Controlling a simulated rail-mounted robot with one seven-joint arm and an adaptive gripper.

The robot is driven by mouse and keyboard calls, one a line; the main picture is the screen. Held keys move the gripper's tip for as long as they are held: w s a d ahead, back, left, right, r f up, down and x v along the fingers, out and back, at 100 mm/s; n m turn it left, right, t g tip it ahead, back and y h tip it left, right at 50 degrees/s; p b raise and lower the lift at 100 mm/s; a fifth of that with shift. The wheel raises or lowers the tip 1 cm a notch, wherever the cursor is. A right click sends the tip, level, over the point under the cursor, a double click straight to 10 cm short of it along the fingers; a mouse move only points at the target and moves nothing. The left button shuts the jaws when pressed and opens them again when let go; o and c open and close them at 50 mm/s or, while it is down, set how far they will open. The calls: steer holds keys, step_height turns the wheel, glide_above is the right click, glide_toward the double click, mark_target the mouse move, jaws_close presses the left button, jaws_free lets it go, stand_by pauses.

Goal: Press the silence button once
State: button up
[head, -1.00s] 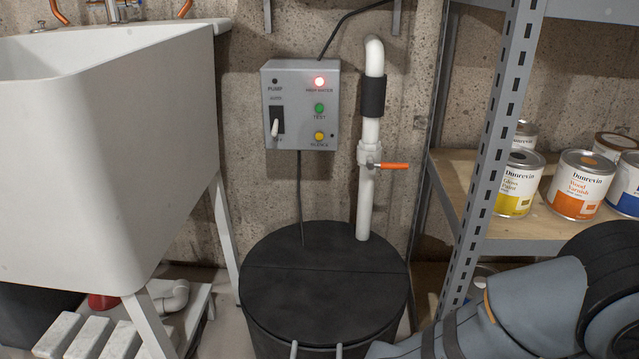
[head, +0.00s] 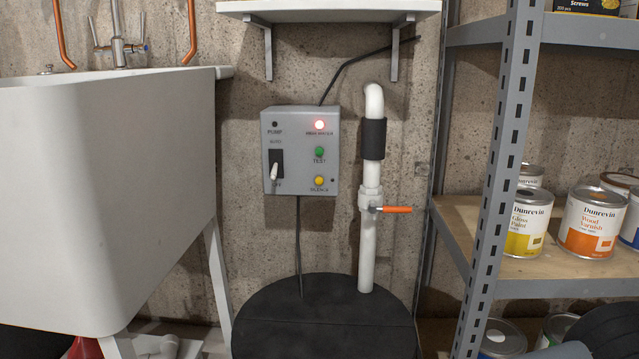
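The grey control box (head: 301,151) is fixed to the concrete wall in the head view. The yellow silence button (head: 319,181) is at its lower right, above the label SILENCE. Nothing covers the box.
A white pipe (head: 367,245) with an orange-handled valve (head: 392,210) stands right of the box, above a black round lid (head: 325,320). A white sink (head: 110,190) is at left, a metal shelf (head: 505,150) with paint cans at right. A small wall shelf (head: 330,10) hangs above.

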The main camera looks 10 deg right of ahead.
steer(key=shift+c, duration=1)
